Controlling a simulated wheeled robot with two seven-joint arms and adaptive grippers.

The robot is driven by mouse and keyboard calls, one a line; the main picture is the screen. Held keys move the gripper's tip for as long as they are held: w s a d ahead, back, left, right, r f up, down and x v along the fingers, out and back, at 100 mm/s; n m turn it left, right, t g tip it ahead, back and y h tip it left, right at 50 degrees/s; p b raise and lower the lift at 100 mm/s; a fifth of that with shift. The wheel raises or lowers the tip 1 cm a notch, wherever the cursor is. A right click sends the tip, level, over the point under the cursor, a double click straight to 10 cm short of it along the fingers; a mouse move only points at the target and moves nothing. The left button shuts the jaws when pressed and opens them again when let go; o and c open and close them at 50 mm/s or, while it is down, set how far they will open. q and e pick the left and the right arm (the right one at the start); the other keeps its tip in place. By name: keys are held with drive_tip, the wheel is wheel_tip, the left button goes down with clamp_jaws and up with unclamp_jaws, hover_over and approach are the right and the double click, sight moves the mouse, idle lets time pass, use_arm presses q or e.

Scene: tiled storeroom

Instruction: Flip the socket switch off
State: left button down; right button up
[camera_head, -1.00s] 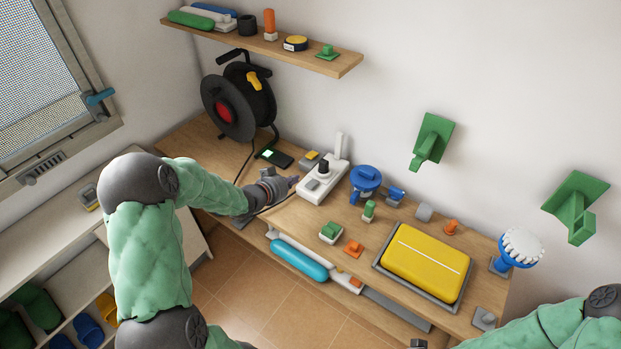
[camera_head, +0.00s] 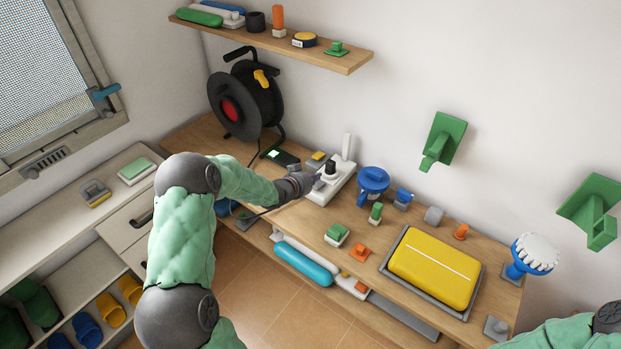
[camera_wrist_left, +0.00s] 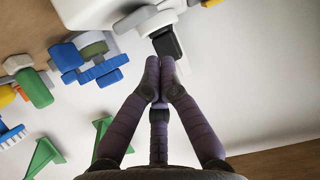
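The white socket strip (camera_head: 340,178) lies on the wooden workbench, with a black piece (camera_head: 331,167) standing on it. I cannot tell which part of the strip is its switch. My left gripper (camera_head: 314,178) is at the strip's left side, close to the black piece. In the left wrist view its purple-grey fingers (camera_wrist_left: 158,72) are drawn together at the tips, with nothing seen between them. The tips are just below a black block (camera_wrist_left: 168,44) on the white body (camera_wrist_left: 150,22); contact cannot be told. My right gripper is out of view.
A cable reel (camera_head: 243,100) stands behind left on the bench. A blue pot-like item (camera_head: 372,183), small blocks and a yellow case (camera_head: 435,268) are to the right. A wall shelf (camera_head: 300,47) hangs above. A drawer cabinet (camera_head: 60,220) is at the left.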

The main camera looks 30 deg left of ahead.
sight(319, 184)
use_arm(q)
drive_tip(key=shift+s+f+b, duration=0.2)
drive_tip(key=shift+f+b, duration=0.1)
drive_tip(key=shift+f, duration=0.7)
drive_tip(key=shift+s+f+b, duration=0.3)
drive_tip(key=shift+s+f, duration=0.05)
drive_tip(key=shift+f, duration=0.35)
drive_tip(key=shift+s, duration=0.15)
drive_tip(key=shift+w+r, duration=0.4)
drive_tip(key=shift+w, duration=0.35)
